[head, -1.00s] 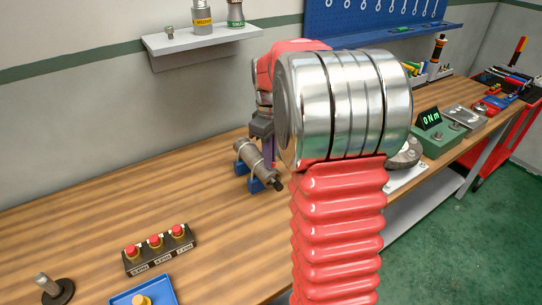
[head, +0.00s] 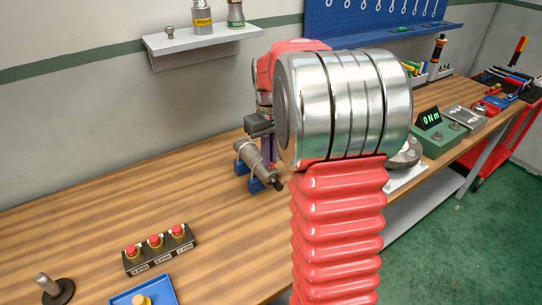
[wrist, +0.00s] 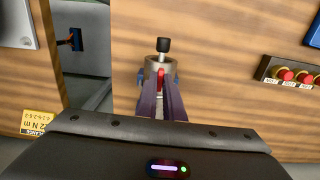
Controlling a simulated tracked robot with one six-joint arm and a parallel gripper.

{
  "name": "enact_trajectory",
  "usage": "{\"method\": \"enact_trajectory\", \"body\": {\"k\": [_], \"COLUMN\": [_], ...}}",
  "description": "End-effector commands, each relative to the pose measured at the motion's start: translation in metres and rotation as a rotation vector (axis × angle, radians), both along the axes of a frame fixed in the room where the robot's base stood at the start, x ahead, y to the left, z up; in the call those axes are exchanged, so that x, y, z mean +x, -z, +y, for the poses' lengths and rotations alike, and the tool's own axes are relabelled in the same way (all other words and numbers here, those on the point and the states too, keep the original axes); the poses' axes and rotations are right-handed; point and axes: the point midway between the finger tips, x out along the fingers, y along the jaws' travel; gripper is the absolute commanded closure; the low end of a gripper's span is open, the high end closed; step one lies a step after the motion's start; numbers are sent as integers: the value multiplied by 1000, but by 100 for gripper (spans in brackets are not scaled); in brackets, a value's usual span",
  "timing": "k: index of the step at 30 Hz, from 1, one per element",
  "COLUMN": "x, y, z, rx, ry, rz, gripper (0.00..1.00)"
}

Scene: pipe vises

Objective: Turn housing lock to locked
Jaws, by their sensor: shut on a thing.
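A grey cylindrical housing (head: 252,158) lies in a blue cradle (head: 256,184) on the bench, its dark end towards the lower right. In the wrist view the housing (wrist: 152,66) has a black knob (wrist: 163,45) at its far end. A small red lever (wrist: 160,76), apparently the housing lock, shows between my purple fingers. My gripper (wrist: 162,88) is shut on this lever, at the top of the housing. The lock's markings cannot be read.
A block with several red buttons (head: 160,248) and a blue tray (head: 145,292) stand at the front left. A torque readout (head: 430,119) stands to the right. A shelf (head: 200,38) hangs on the back wall. The bench left of the housing is clear.

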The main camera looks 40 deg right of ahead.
Motion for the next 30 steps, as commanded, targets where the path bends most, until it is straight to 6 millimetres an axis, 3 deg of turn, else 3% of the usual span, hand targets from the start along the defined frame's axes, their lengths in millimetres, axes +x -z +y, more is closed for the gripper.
{"method": "enact_trajectory", "body": {"k": [5, 6, 14, 23, 30], "x": [4, 4, 2, 1, 1], "y": [-2, -3, -1, -2, -23], "z": [1, 1, 0, 0, 0], "rx": [-1, -1, -1, -1, -1], "ry": [0, 0, 0, 0, -1], "rz": [-12, -13, -7, -4, -5], "gripper": [100, 92, 73, 73, 73]}}
